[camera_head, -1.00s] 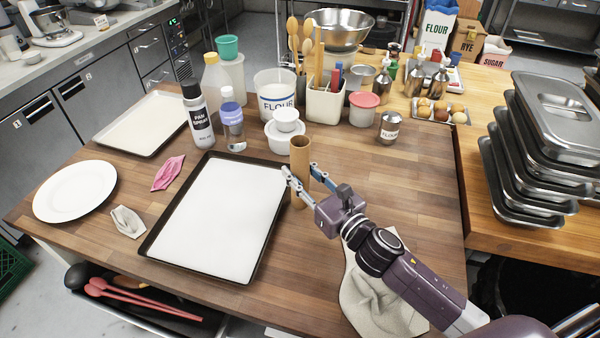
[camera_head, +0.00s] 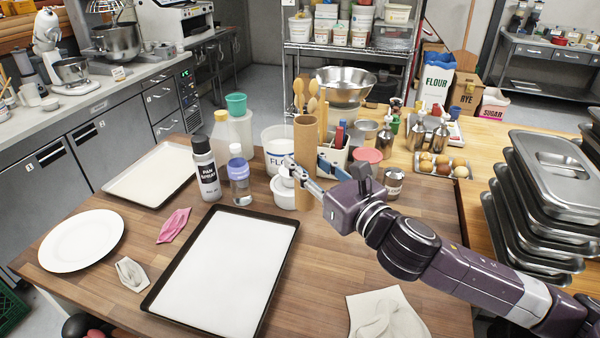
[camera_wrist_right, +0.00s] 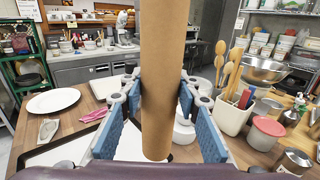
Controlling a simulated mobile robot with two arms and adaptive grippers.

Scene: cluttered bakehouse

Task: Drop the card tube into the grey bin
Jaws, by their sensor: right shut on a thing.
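The card tube (camera_head: 306,165) is a plain brown cylinder, held upright. My right gripper (camera_head: 312,178) is shut on it, with a finger on each side. In the right wrist view the tube (camera_wrist_right: 164,80) stands between the blue finger pads (camera_wrist_right: 160,115), and its top runs out of the frame. In the head view the tube appears above the wooden table, in front of the utensil holder. I see no grey bin in either view. My left gripper is not in view.
A black-rimmed tray (camera_head: 152,296) lies on the table left of the tube. Pan spray (camera_head: 206,170), a bottle (camera_head: 239,182) and tubs (camera_head: 283,190) stand close by. Stacked steel pans (camera_head: 560,170) are at the right. A cloth (camera_head: 385,315) lies at the front.

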